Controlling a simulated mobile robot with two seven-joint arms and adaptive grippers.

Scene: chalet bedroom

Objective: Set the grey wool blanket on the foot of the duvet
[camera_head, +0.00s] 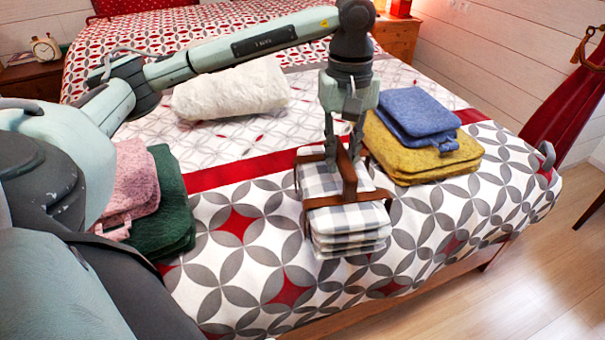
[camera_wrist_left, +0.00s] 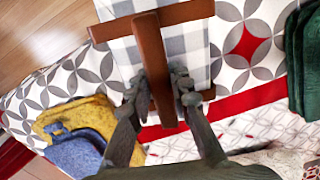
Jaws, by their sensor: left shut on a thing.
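The grey wool blanket (camera_head: 348,222) is a folded grey-and-white checked stack with brown leather straps and a carry handle. It is at the foot of the patterned duvet (camera_head: 235,280), near the bed's front edge. My left gripper (camera_head: 345,158) points down from above and is shut on the brown handle. The left wrist view shows the fingers (camera_wrist_left: 160,92) on either side of the handle, with the checked blanket (camera_wrist_left: 118,52) beneath. The blanket looks level; I cannot tell whether it rests on the duvet or hangs just above it. My right gripper is not in view.
Blue (camera_head: 415,112) and mustard (camera_head: 420,158) folded textiles lie stacked right of the blanket. Pink (camera_head: 133,180) and green (camera_head: 170,205) ones lie left. A white fluffy roll (camera_head: 232,88) lies farther back. Patterned duvet is bare between the green textile and the blanket.

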